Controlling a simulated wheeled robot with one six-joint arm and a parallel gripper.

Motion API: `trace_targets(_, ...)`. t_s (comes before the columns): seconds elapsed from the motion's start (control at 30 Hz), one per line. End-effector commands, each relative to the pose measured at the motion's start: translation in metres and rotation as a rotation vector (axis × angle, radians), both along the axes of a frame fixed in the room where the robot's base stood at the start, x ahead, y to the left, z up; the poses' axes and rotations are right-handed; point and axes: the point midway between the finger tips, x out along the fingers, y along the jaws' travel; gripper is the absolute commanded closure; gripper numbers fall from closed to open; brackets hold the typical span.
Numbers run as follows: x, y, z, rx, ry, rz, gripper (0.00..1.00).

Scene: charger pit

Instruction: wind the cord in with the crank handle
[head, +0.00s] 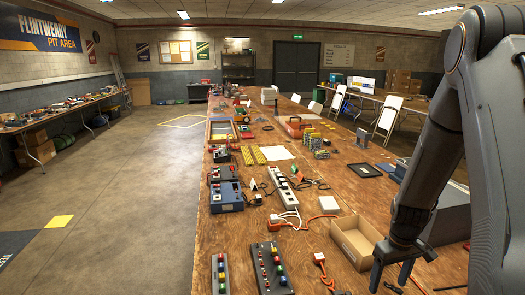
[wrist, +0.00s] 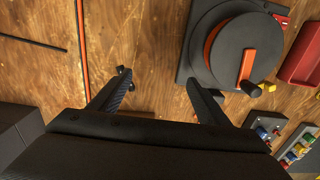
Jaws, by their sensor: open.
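In the wrist view a dark round cord reel (wrist: 222,45) sits on a dark square base on the wooden table, right of my gripper. Orange cord shows at the drum's edge. On top is an orange crank arm (wrist: 246,66) with a dark handle knob (wrist: 250,88) at its lower end. A straight orange cord (wrist: 84,45) runs along the table at the left. My gripper (wrist: 157,80) is open and empty, its right finger beside the reel's base, the knob further right. In the head view my gripper (head: 393,274) is over the near right of the table; the reel is not visible there.
In the wrist view a red tray (wrist: 304,55) and a panel of coloured buttons (wrist: 297,150) lie right of the reel. In the head view an open cardboard box (head: 352,250) and a white power strip (head: 284,190) lie left of my gripper.

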Motion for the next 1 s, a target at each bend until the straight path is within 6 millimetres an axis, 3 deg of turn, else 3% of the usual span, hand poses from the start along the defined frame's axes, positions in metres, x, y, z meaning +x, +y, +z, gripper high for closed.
trace_targets(1.0,0.0,0.0,0.074,-0.001,-0.001,0.0,0.3)
